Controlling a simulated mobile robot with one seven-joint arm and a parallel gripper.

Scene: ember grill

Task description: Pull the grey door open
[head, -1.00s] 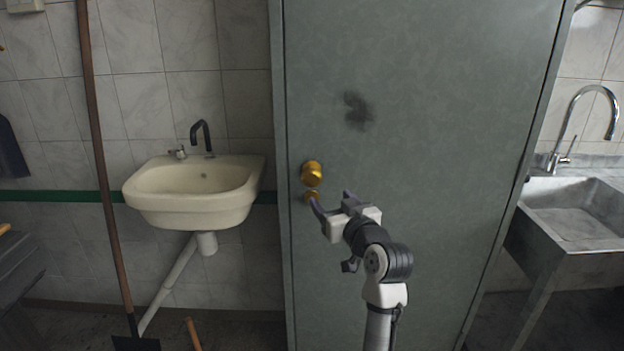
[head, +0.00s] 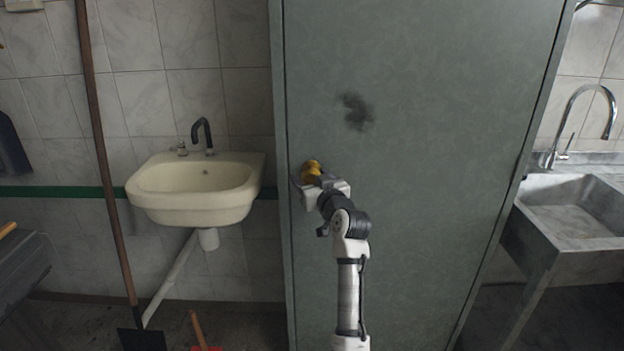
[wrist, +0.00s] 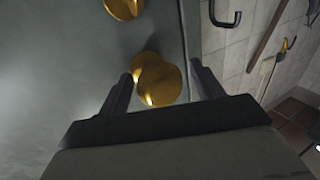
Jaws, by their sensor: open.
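The grey door (head: 430,150) is a tall panel with a dark smudge, and it looks closed against its frame at the left. A round brass knob (head: 311,167) sits near its left edge. My gripper (head: 312,182) is at the knob, with its fingers open. In the wrist view, the knob (wrist: 158,84) lies between the two spread fingers of my gripper (wrist: 163,78), with gaps visible on both sides. A second brass piece (wrist: 123,8) shows at the top of the wrist view. In the head view my gripper hides the lower brass piece.
A cream sink (head: 197,190) hangs on the tiled wall left of the door. A long-handled shovel (head: 105,170) leans in front of that wall. A metal sink (head: 570,215) stands at the right. A dark grey object (head: 22,265) is at the lower left.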

